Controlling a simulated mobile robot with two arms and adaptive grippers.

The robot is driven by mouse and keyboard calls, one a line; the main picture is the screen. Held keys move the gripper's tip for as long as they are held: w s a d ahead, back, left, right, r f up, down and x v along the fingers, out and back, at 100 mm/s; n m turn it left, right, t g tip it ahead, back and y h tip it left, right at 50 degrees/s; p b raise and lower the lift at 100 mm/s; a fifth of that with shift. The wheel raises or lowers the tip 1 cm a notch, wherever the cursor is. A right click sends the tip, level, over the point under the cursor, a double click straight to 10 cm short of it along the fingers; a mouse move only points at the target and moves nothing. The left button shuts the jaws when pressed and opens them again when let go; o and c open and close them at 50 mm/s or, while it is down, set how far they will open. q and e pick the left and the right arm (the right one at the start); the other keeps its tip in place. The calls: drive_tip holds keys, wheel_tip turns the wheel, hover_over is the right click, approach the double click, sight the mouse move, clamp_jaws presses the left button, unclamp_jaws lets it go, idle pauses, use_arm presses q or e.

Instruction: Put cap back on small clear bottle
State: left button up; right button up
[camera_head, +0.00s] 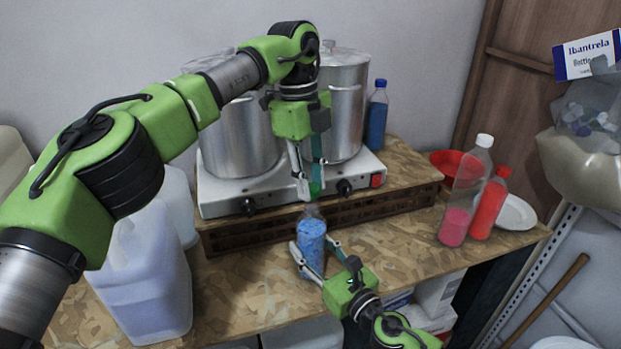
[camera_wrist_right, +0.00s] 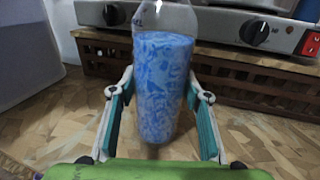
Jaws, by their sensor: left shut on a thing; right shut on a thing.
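The small clear bottle (camera_head: 312,240) with blue flecked contents stands upright near the table's front edge, its neck open. It also fills the middle of the right wrist view (camera_wrist_right: 163,85), where its top is cut off. My right gripper (camera_head: 316,256) is shut on the bottle's body, one finger on each side; its fingers also show in the right wrist view (camera_wrist_right: 163,100).
A double hot plate (camera_head: 285,192) with two large metal pots stands on a wooden riser just behind the bottle. Pink (camera_head: 455,226) and red (camera_head: 489,206) bottles stand at right. A large whitish jug (camera_head: 145,275) stands at left. Table is free between bottle and pink bottle.

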idle(0.3)
use_arm(q)
drive_tip(key=shift+f, duration=0.85)
drive_tip(key=shift+f, duration=0.5)
